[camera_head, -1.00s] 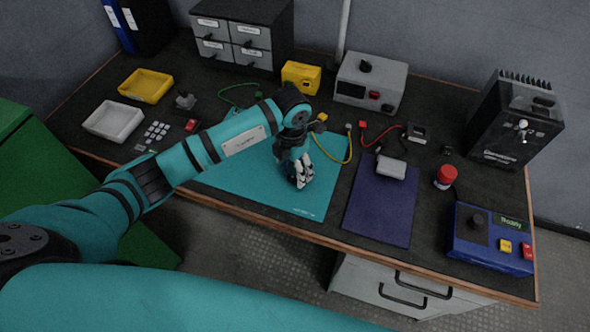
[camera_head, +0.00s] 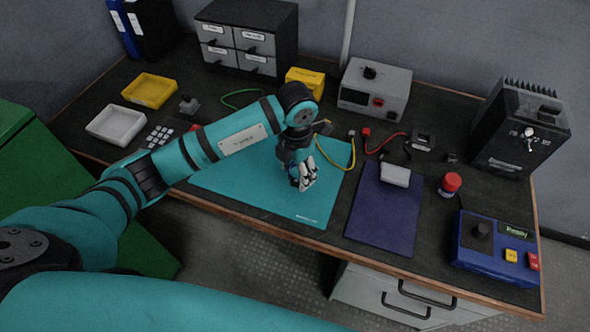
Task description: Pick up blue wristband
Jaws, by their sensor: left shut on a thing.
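My left gripper (camera_head: 304,180) points down over the teal mat (camera_head: 265,198), near its right side. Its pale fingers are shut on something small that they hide. The blue wristband cannot be made out apart from the gripper; the only thing at the fingers is what they hold, which I take to be the wristband. I cannot tell whether it touches the mat. My right gripper is not in view.
A dark blue mat (camera_head: 380,222) with a grey box (camera_head: 396,175) lies to the right. A red-topped item (camera_head: 451,183) and a blue control box (camera_head: 492,248) stand farther right. A yellow lead (camera_head: 352,155) curves beside my gripper. Trays (camera_head: 115,124) stand left.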

